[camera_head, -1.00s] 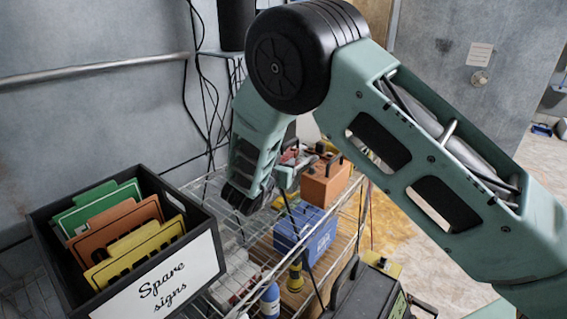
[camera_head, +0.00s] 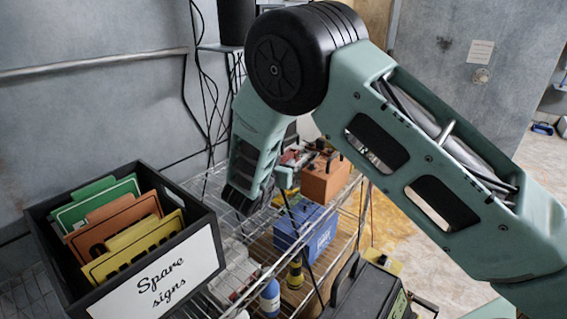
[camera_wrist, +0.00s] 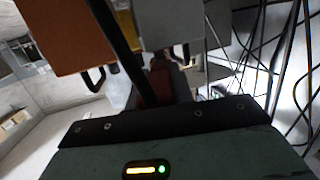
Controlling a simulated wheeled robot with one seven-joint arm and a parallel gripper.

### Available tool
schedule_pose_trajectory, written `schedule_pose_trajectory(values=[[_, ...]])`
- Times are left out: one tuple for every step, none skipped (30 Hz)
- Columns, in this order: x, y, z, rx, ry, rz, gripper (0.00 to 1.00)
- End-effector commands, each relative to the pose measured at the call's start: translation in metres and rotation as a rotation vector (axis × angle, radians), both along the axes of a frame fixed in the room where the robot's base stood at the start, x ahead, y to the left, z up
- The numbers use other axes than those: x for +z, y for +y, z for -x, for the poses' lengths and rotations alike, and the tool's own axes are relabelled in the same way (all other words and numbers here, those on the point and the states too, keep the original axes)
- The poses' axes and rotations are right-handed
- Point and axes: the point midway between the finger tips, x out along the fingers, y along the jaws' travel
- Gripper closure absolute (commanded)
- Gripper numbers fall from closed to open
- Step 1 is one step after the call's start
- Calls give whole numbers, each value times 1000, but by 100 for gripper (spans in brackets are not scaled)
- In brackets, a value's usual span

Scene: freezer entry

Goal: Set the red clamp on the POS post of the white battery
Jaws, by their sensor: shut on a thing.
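My gripper (camera_head: 284,174) is at the end of the arm, above the wire shelf and left of an orange battery (camera_head: 322,182). It is shut on the red clamp, which shows as a dark red shape (camera_wrist: 159,80) in the wrist view, partly hidden by my gripper and a black cable. A small red patch also shows by the gripper in the head view (camera_head: 290,156). A pale box, apparently the white battery (camera_wrist: 170,22), is just beyond the clamp in the wrist view. Its posts and POS mark are not visible. I cannot tell whether the clamp touches it.
The orange battery also fills the upper left of the wrist view (camera_wrist: 65,35). A blue case (camera_head: 304,232) sits on the shelf below. A black bin of spare signs (camera_head: 205,215) stands at front left. Black cables (camera_wrist: 283,70) hang at the wall. A dark case (camera_head: 362,290) is at front.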

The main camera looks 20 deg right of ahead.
Motion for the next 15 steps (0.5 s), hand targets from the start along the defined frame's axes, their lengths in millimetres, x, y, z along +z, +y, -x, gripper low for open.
schedule_pose_trajectory(values=[[-1,0,0,0,-1,0,100],[-2,0,0,0,-1,1,100],[-3,0,0,0,-1,1,100],[-4,0,0,0,-1,0,100],[-4,0,0,0,-1,0,100],[-5,0,0,0,-1,0,100],[-6,0,0,0,-1,1,100],[-6,0,0,0,-1,0,100],[-7,0,0,0,-1,0,100],[-8,0,0,0,-1,0,100],[-8,0,0,0,-1,0,100],[-9,0,0,0,-1,0,100],[-10,0,0,0,-1,0,100],[-10,0,0,0,-1,0,100],[-11,0,0,0,-1,0,100]])
